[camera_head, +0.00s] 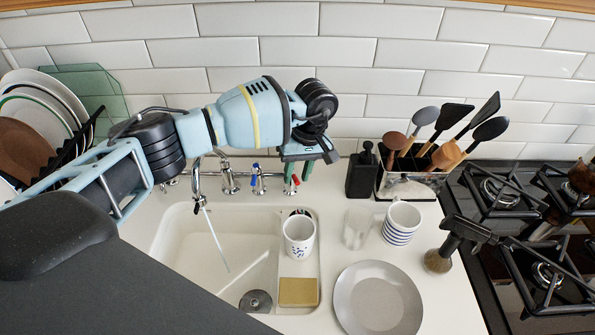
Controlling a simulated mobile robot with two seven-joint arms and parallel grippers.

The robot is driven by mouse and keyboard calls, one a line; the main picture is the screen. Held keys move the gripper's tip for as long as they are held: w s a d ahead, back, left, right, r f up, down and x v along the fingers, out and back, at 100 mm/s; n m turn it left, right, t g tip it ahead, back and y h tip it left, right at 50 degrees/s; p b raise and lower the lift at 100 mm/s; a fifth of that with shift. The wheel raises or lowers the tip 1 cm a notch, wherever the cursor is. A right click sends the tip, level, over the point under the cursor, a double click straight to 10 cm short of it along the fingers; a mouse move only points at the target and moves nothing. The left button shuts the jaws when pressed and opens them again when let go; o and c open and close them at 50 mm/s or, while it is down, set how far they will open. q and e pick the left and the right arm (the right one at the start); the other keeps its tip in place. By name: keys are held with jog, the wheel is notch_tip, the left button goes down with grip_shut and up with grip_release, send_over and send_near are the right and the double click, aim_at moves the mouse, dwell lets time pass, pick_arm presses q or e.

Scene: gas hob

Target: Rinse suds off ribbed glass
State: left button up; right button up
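The clear glass (357,228) stands upright on the counter just right of the sink (188,250); ribs and suds on it are too small to tell. A thin pale stream (215,240) runs from the curved tap spout (198,190) into the sink's left part. My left gripper (298,172) reaches over the back of the sink and points down at the rightmost tap handle, with red on it. Its two green-tipped fingers show apart, with the handle near or between them; contact cannot be told.
A white mug (299,237) and a yellow sponge (298,292) stand on the sink's right ledge. A striped mug (401,223), grey plate (378,300), brush (438,262), black bottle (361,175) and utensil holder (409,184) crowd the counter. The hob (510,220) lies right.

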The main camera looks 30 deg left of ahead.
pick_arm(q)
notch_tip(320, 180, up, 8)
jog(key=w+d, duration=0.1)
jog(key=shift+f+b, duration=0.15)
jog(key=shift+b, duration=0.2)
jog(key=shift+f, duration=0.1)
dwell(0.4)
